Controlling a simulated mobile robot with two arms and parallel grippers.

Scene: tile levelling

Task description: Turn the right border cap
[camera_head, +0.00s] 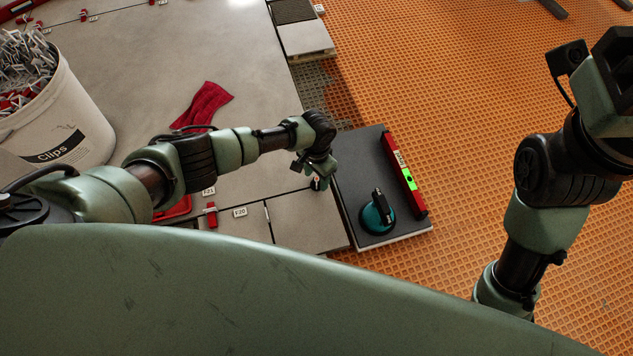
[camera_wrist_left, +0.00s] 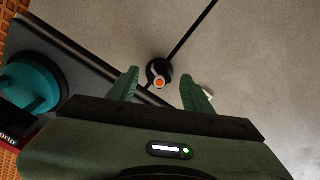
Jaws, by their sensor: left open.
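The border cap (camera_wrist_left: 159,74) is a small round black cap with an orange centre and a pale band, on the joint line between grey tiles near their edge. In the left wrist view it sits between the fingertips of my left gripper (camera_wrist_left: 162,82), which is open with a finger on each side. I cannot tell whether the fingers touch it. In the head view my left gripper (camera_head: 317,181) points down at the tile edge and mostly hides the cap. My right arm stands at the right, but its fingers are out of the picture.
A dark tile (camera_head: 353,160) beside the floor edge carries a teal suction cup (camera_head: 377,217) and a red level (camera_head: 404,178). A white bucket of clips (camera_head: 75,115) stands left. A red cloth (camera_head: 207,104) and red wedges (camera_head: 211,214) lie on the tiles. Orange matting (camera_head: 450,80) is open at right.

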